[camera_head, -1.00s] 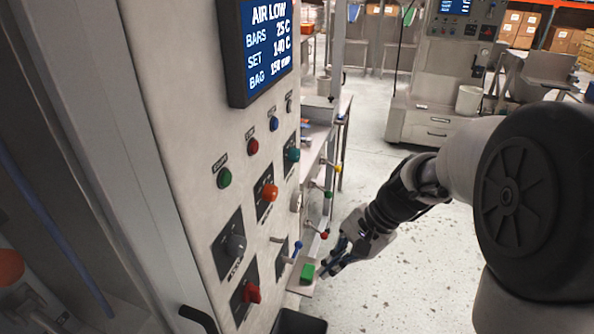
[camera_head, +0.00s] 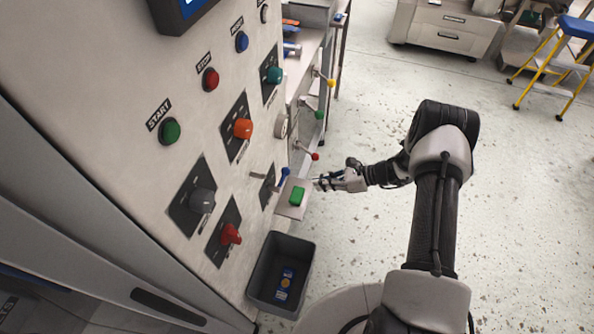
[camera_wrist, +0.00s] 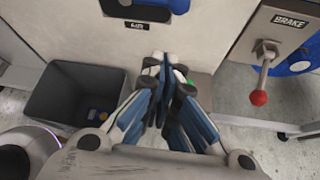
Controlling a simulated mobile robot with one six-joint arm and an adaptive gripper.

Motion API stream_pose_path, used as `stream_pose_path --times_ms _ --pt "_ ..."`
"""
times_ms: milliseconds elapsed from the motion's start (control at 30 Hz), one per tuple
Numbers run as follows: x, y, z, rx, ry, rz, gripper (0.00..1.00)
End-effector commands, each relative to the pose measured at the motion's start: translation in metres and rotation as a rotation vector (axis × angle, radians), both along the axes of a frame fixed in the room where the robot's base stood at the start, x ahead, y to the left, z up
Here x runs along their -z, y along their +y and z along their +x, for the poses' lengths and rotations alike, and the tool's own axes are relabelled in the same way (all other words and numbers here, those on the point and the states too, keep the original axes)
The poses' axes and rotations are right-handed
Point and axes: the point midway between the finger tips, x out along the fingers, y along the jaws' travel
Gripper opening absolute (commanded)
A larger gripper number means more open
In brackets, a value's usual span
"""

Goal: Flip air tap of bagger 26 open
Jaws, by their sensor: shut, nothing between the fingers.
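The bagger's panel (camera_head: 110,75) fills the left of the head view. A small blue-handled lever (camera_head: 283,178), which looks like the air tap, sticks out low on the panel's right part. In the wrist view a blue handle (camera_wrist: 178,6) shows at the top edge, cut off, above a small label (camera_wrist: 136,26) too blurred to read surely. My gripper (camera_head: 322,183) is just right of the blue lever, apart from it as far as I can tell. In the wrist view my gripper (camera_wrist: 168,72) has its fingers together, empty, below the blue handle.
A green block (camera_head: 297,196) sits on a small ledge below the lever. A dark bin (camera_head: 262,268) stands beneath. Red (camera_head: 314,156), green (camera_head: 319,115) and yellow-tipped levers (camera_head: 331,83) lie beyond. In the wrist view a red-knobbed brake lever (camera_wrist: 259,97) is at right.

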Motion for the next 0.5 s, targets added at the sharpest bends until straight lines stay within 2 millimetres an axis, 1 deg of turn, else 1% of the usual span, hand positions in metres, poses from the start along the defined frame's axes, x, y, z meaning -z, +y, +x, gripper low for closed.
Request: stream_pose_path --times_ms 33,133,500 --pt "0.0074 -0.0009 -0.0011 0.018 0.013 0.01 0.0" --pt "0.0145 -0.0015 -0.0016 0.037 0.026 0.021 0.0" --pt "0.0163 -0.0009 -0.0014 0.041 0.027 0.022 0.0"
